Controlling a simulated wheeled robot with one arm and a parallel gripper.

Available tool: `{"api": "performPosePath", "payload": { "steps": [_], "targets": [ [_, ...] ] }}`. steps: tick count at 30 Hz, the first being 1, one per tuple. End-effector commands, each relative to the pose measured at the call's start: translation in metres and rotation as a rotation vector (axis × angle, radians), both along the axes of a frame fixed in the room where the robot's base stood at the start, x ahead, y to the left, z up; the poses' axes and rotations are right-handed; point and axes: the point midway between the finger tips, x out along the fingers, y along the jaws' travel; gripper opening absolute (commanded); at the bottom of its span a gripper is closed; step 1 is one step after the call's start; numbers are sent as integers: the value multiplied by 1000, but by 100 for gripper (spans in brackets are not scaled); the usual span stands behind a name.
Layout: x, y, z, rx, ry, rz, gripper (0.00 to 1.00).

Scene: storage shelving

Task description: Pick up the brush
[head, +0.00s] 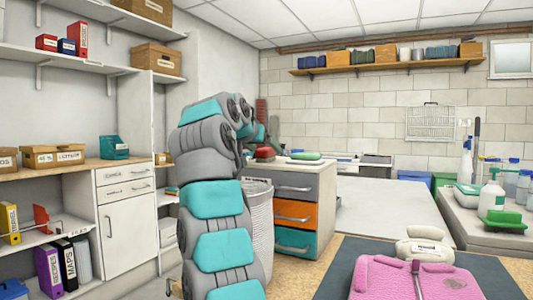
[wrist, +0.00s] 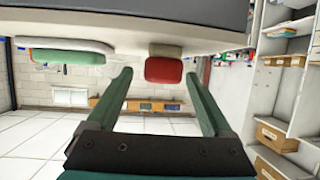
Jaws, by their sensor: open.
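A red block-like object with a brownish part against the countertop, which looks like the brush (wrist: 163,70), shows in the wrist view, whose picture is upside down. It also shows on the drawer cabinet's top in the head view (head: 265,153). My gripper (wrist: 156,80) is open, with its two green fingers spread to either side of the red object in the picture. The object appears beyond or level with the fingertips; I cannot tell the exact gap. Nothing is held. In the head view my arm hides part of the cabinet's left side.
A green item (head: 306,156) lies on the cabinet (head: 325,190) to the right of the red object; it also shows in the wrist view (wrist: 68,57). A wire bin (head: 260,225) stands beside the cabinet. A pink case (head: 385,283) lies in the foreground. Shelves line the left wall.

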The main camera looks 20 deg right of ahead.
Motion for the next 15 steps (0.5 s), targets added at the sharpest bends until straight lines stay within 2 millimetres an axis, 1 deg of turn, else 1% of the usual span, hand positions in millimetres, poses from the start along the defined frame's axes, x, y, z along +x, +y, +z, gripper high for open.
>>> {"api": "performPosePath", "payload": {
  "steps": [3, 6, 9, 14, 15],
  "targets": [
    [14, -10, -2, 2, 3, 0, 85],
    [21, -20, -7, 1, -1, 0, 85],
    [24, -23, -10, 0, -2, 1, 85],
    [24, -23, -10, 0, -2, 1, 85],
    [24, -23, -10, 0, -2, 1, 82]
  ]
}}
